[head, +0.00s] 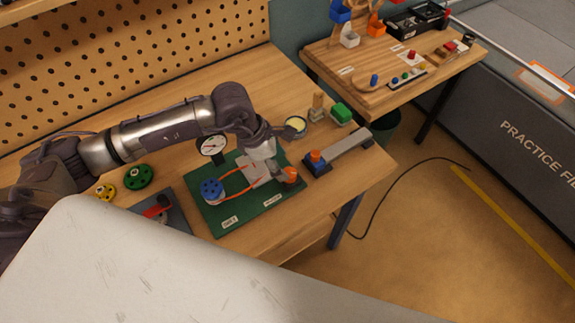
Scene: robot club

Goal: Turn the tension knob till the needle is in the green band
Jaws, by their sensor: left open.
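A green board (231,216) lies on the workbench. It bears a blue pulley (211,190), an orange belt (238,188) and a round white-faced gauge (212,145) standing at its back edge. The gauge's needle is too small to read against any green band. An orange knob-like part (291,175) is at the board's right side, partly hidden by my gripper. My left gripper (281,173) reaches down from above and is open, with its fingers at this orange part. Whether they touch it I cannot tell. My right gripper is not in view.
Right of the board are a blue block with an orange top (317,160), a grey bar (345,146), a round tin (295,127) and a green block (341,113). Green (139,176) and yellow (106,191) wheels lie left. A pegboard (150,50) stands behind.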

